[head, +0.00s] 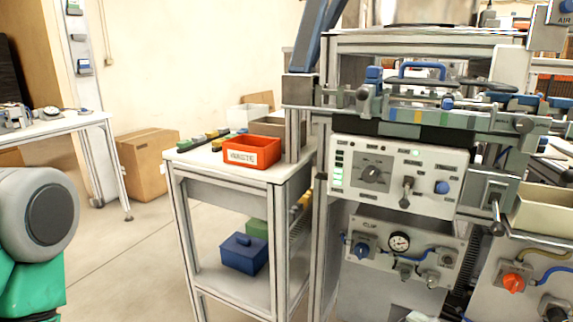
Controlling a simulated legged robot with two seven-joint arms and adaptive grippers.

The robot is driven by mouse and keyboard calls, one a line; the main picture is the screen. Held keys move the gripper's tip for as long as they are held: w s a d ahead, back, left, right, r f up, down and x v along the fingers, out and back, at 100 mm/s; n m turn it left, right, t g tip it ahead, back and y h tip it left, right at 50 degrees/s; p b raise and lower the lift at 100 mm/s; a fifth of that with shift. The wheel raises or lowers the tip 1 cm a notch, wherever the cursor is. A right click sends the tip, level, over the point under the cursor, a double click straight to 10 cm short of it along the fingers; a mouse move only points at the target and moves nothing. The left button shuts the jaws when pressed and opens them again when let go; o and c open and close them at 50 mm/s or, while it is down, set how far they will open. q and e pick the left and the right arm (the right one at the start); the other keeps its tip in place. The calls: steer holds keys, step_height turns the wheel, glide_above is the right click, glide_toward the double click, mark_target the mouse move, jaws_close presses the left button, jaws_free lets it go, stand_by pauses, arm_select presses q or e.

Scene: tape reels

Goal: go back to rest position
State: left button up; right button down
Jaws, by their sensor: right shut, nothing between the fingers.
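My left arm shows as a grey round joint with a green link at the left edge; its gripper is out of the picture. My right gripper (418,314) shows only as a small piece at the bottom edge, in front of the machine, shut and empty. The machine (400,178) stands on the right, with a knob and lever panel, a gauge and a blue-handled top. An orange bin (246,164) labelled VASCTE sits on the white side table (190,161). No tape reel can be made out with certainty.
A blue lidded box (245,255) and a green box (257,228) are on the side table's lower shelf. A cardboard box (147,163) stands on the floor behind. A beige bin (543,212) is at the right. The floor left of the side table is clear.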

steer(key=s+a+f+n+g+h+p, duration=0.1)
steer(key=s+a+f+n+g, duration=0.15)
steer(key=f, duration=0.25)
steer(key=s+a+f+n+g+h, duration=0.1)
steer(key=s+a+f+n+g, duration=0.1)
steer(key=s+f+g, duration=0.15)
steer(key=s+d+f+n+g+h+p, duration=0.1)
steer(key=s+d+f+n+g+h, duration=0.2)
steer(key=s, duration=0.5)
steer(key=s+d+f+n+g+h+p, duration=0.2)
steer(key=s+d+f+n+g+h, duration=0.1)
steer(key=s+f+n+g, duration=0.1)
steer(key=s+f+g, duration=0.1)
steer(key=s+g, duration=0.1)
steer(key=s, duration=0.1)
steer(key=shift+s+f+g, duration=0.15)
steer(key=shift+s+g, duration=0.15)
steer(key=shift+s, duration=0.05)
steer(key=shift+w, duration=0.1)
